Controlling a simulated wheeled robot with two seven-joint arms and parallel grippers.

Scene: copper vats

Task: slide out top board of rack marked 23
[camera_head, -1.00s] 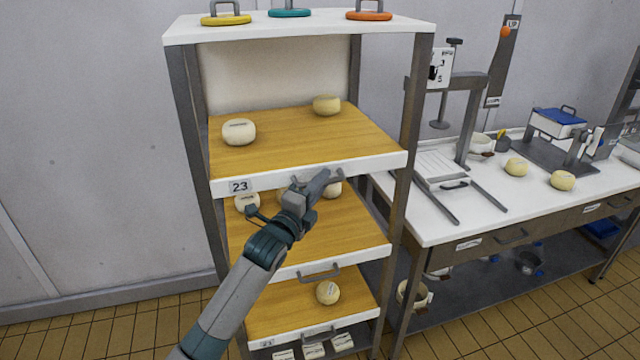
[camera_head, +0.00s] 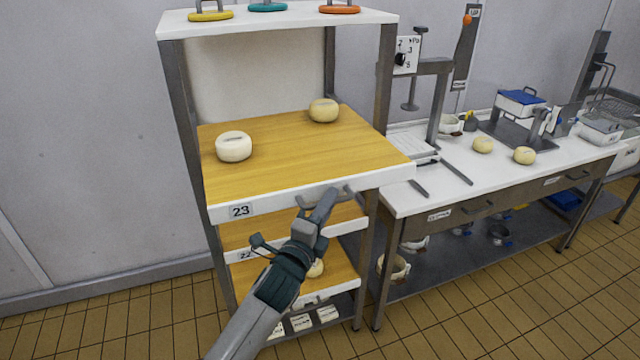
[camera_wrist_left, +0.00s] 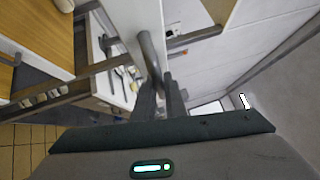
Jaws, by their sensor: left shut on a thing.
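The top board (camera_head: 290,150) is a wooden board with a white front edge and a tag (camera_head: 241,210) reading 23. It sticks out of the front of the rack (camera_head: 190,120). Two pale cheeses rest on it, one at left (camera_head: 234,146) and one at the back (camera_head: 323,110). My left gripper (camera_head: 322,205) is shut on the grey handle (camera_head: 342,194) at the board's front edge. In the left wrist view the fingers (camera_wrist_left: 160,98) close around the handle bar (camera_wrist_left: 151,55). My right gripper is in neither view now.
A lower board tagged 22 (camera_head: 246,254) sits below, partly hidden by the top board and my arm. A white worktable (camera_head: 410,200) with a press (camera_head: 425,75) stands close on the right. Tiled floor (camera_head: 450,320) is open in front.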

